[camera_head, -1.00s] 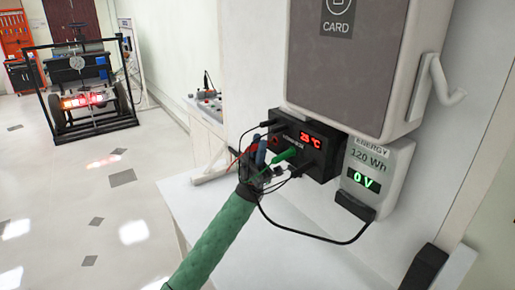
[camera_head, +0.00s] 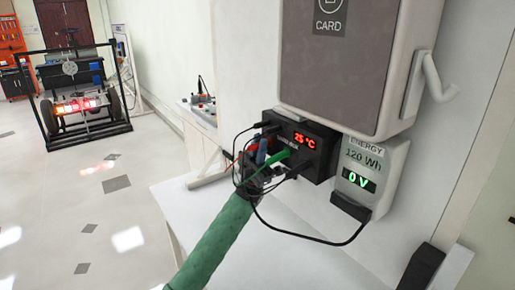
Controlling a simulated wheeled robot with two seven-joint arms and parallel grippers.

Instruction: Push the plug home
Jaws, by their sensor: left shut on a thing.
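A black box (camera_head: 318,158) with a red "25 °C" display is mounted low on the wall. A green plug (camera_head: 279,157) points at its front face. My left gripper (camera_head: 262,169), on the green-sleeved arm, is shut on the green plug at the box's front. Whether the plug is fully seated is too small to tell. Black plugs (camera_head: 296,169) with cables, and blue and red parts (camera_head: 261,152), crowd around the fingers and partly hide them.
A grey meter (camera_head: 374,155) reading "120 Wh" and "0 V" hangs right of the box, with a black cable (camera_head: 309,240) looping to its base. A large grey cabinet (camera_head: 352,72) hangs above. The white bench top (camera_head: 290,262) is clear at the front.

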